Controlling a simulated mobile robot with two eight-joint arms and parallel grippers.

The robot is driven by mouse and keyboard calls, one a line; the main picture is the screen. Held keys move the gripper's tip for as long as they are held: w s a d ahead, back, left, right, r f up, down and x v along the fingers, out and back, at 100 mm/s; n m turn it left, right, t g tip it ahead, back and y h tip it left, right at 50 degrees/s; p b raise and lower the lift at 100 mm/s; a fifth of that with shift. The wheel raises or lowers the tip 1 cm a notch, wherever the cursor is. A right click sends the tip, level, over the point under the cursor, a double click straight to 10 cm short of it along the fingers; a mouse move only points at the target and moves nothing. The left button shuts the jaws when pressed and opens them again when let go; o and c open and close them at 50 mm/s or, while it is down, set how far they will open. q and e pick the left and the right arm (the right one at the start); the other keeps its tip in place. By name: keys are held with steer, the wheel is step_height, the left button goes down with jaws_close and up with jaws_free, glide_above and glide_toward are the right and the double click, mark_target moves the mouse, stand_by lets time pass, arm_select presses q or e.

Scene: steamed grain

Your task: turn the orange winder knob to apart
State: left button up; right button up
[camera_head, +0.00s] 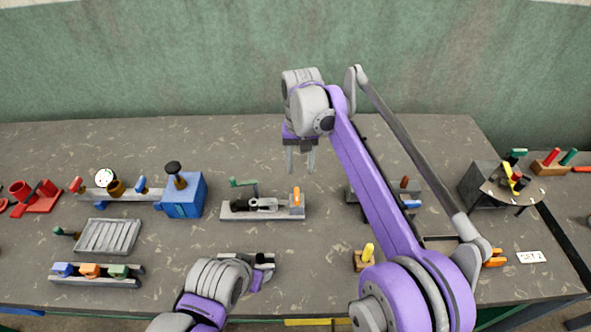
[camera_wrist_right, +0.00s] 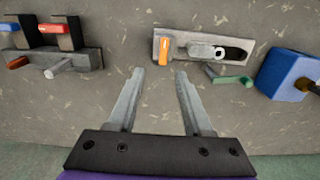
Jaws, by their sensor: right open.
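The orange winder knob (camera_head: 297,196) stands upright at the right end of a grey bench device (camera_head: 235,215) with a green crank (camera_head: 243,183). In the right wrist view the knob (camera_wrist_right: 166,49) is at the left end of the device (camera_wrist_right: 236,48), beyond the fingertips. My right gripper (camera_head: 301,168) is open and empty, pointing down above the table behind the knob, apart from it. Its two spread fingers also show in the right wrist view (camera_wrist_right: 159,72). My left gripper (camera_head: 262,270) is low in front of the device; its jaws are too unclear to judge.
A blue box (camera_head: 184,196) with a dark knob stands left of the device. A grey rack (camera_head: 356,194) with coloured levers is to the right, partly behind my right arm. A yellow peg (camera_head: 368,252) stands at the front.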

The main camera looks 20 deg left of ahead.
mark_target(297, 194)
steer(key=f, duration=0.7)
steer(key=f+b, duration=0.1)
steer(key=f, duration=0.2)
steer(key=shift+s+a+f, duration=0.1)
steer(key=shift+a+f, duration=0.25)
steer(key=shift+f, duration=0.05)
jaws_close()
